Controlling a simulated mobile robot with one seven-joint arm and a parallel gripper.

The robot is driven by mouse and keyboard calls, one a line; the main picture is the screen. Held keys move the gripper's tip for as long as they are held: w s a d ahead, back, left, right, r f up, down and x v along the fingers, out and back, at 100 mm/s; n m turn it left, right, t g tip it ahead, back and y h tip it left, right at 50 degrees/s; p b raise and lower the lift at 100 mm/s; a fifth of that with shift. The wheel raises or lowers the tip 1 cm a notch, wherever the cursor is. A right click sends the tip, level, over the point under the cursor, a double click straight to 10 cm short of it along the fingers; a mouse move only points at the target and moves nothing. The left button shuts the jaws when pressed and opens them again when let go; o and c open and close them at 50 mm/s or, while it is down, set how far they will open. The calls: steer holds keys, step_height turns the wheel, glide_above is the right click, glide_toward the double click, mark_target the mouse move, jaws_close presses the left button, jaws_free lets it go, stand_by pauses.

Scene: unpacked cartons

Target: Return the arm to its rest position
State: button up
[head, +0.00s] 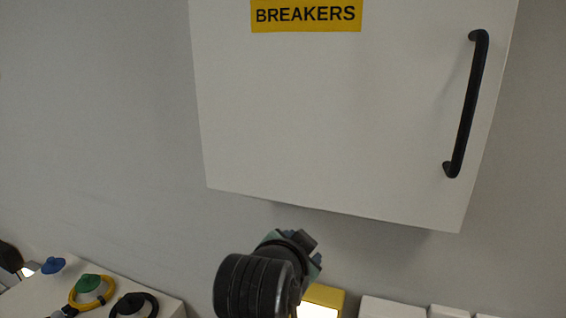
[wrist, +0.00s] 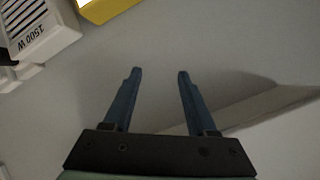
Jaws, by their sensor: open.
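My gripper (wrist: 159,75) shows in the wrist view with its two dark blue fingers spread apart and nothing between them. Behind the fingers is the plain grey wall. In the head view my dark arm end stands at the bottom middle, below the breaker cabinet; the fingertips are hidden there. The white breaker cabinet (head: 320,115) hangs on the wall, its door shut, with a yellow BREAKERS label and a black bar handle (head: 467,105) at the right. My gripper is apart from the handle.
A yellow box (head: 328,296) stands just right of my arm end, with white boxes (head: 390,307) farther right. At the lower left, a white surface (head: 40,295) bears a blue knob, a green knob and coiled yellow and black cables. A box marked 1500 W (wrist: 38,30) shows in the wrist view.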

steer(key=s+a+r+n+t+y+p, duration=0.1)
steer(key=s+r+t, duration=0.4)
steer(key=r, duration=0.8)
steer(key=s+a+r+n+t+y+p, duration=0.1)
steer(key=s+r+n+t+p, duration=0.2)
steer(key=r, duration=1.1)
steer(key=s+a+r+n+t+y+p, duration=0.1)
steer(key=s+r+n+t, duration=0.4)
steer(key=s+r, duration=0.5)
step_height(320, 180, up, 4)
steer(key=t+p, duration=0.1)
steer(key=t, duration=0.1)
steer(key=shift+s+f+n+t, duration=0.25)
steer(key=shift+n+t, duration=0.05)
steer(key=shift+n, duration=0.1)
steer(key=shift+s+a+r, duration=0.1)
steer(key=shift+s+r, duration=0.05)
steer(key=shift+c, duration=0.6)
